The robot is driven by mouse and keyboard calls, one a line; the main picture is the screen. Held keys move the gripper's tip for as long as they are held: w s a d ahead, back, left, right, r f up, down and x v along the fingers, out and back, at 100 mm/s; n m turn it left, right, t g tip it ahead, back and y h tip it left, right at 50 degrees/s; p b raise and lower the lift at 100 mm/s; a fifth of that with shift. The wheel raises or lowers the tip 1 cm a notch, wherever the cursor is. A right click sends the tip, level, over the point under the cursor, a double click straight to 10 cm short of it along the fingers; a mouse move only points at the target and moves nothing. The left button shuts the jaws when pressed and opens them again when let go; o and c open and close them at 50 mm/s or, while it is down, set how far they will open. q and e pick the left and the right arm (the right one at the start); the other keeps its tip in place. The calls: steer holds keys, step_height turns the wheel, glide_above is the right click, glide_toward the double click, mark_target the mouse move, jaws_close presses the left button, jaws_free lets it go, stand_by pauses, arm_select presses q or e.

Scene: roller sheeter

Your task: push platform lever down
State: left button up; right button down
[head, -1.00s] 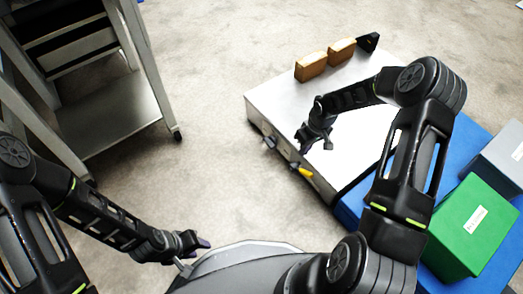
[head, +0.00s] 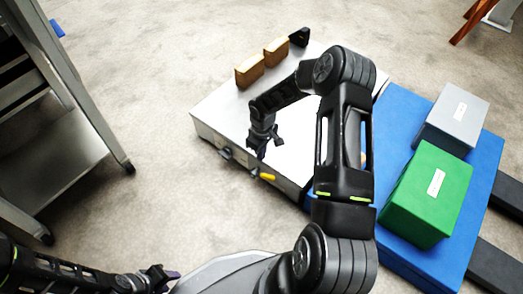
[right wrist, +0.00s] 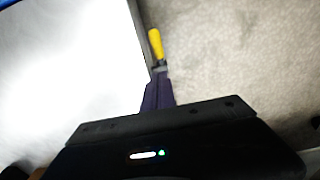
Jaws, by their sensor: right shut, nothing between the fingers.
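The platform (head: 215,110) is a low, flat box with a bright metal top, at the centre of the head view. On its front side is a lever with a yellow handle (head: 267,178). The yellow handle also shows in the right wrist view (right wrist: 156,45), beside the platform's edge, just beyond my fingertips. My right gripper (head: 264,150) is above the platform's front edge near the lever. In the right wrist view its purple fingers (right wrist: 158,92) are together and empty; contact with the lever cannot be told. My left gripper (head: 168,279) is low at the bottom left, away from the platform, its jaws unclear.
Two tan blocks (head: 249,71) (head: 276,51) and a small black piece (head: 299,37) sit at the platform's back edge. A blue base (head: 400,108) to the right carries a green box (head: 428,195) and a grey box (head: 458,118). A metal rack (head: 60,150) stands left. Floor between is clear.

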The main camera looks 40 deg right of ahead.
steer(key=b, duration=0.3)
glide_above(266, 174)
steer(key=f, duration=0.4)
steer(key=w+f, duration=0.1)
steer(key=f, duration=0.1)
steer(key=shift+a+f, duration=0.2)
steer(key=shift+f, duration=0.05)
steer(key=shift+s+d+f, duration=0.15)
steer(key=shift+s+f, duration=0.3)
steer(key=shift+f, duration=0.05)
